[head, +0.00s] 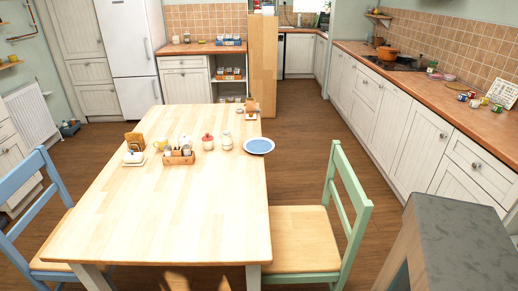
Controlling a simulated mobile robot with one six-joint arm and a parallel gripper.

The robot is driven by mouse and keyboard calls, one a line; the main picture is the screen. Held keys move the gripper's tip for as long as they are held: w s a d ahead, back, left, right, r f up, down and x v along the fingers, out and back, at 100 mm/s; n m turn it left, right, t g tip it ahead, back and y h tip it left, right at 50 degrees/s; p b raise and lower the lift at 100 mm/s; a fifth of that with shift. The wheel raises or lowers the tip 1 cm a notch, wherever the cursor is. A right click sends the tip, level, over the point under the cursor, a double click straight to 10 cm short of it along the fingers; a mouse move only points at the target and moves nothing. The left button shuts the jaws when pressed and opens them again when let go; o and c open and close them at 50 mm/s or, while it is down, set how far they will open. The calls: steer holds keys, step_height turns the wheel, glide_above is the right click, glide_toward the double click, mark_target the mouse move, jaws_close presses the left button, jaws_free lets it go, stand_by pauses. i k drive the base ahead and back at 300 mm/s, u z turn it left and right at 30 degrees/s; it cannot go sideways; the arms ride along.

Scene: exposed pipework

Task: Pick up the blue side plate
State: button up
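The blue side plate (259,146) lies flat on the wooden table (165,220), close to its right edge. It has a blue centre and a pale rim. Nothing covers it. My gripper does not show in the head view.
A wooden caddy (179,157), a white jar (227,140) and a red-lidded jar (208,142) stand left of the plate. A green chair (345,205) stands at the table's right, a blue chair (22,178) at its left.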

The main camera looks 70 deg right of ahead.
mark_target(258, 146)
steer(key=u, duration=0.35)
steer(key=k, duration=0.2)
steer(key=u, duration=0.95)
steer(key=k, duration=2)
steer(key=z, duration=0.7)
